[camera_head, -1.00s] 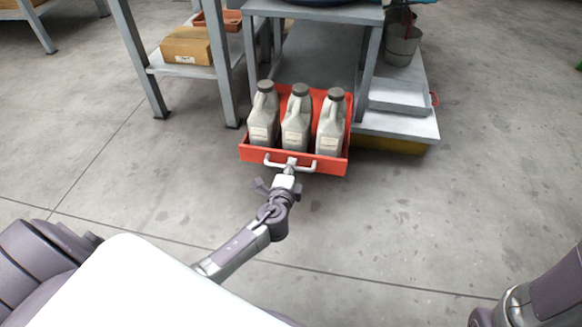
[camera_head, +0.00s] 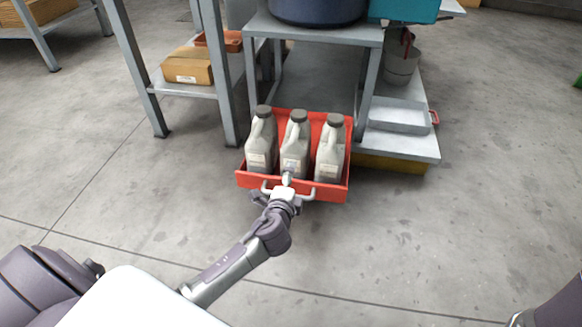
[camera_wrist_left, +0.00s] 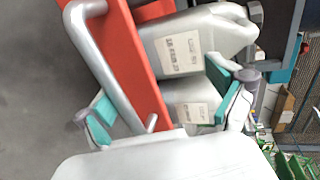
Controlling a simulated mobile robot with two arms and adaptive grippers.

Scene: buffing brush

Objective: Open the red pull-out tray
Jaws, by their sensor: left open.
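The red pull-out tray (camera_head: 262,183) stands out from under the grey table and holds 3 grey jugs (camera_head: 294,150) with dark caps. Its pale bar handle (camera_head: 308,196) is on the front face. My left gripper (camera_head: 287,180) is at this handle, partly hiding its middle. In the left wrist view the handle (camera_wrist_left: 103,72) runs between the two teal-padded fingers of my left gripper (camera_wrist_left: 163,100), which are open and not closed on it. The red tray front (camera_wrist_left: 142,65) and jugs (camera_wrist_left: 190,45) lie behind it. My right gripper is out of view.
The grey table (camera_head: 330,32) stands over the tray, with a dark blue tub (camera_head: 318,8) on top. A low grey platform (camera_head: 405,146) is to the right. A shelf at left holds a cardboard box (camera_head: 188,66). The floor (camera_head: 420,240) in front is clear.

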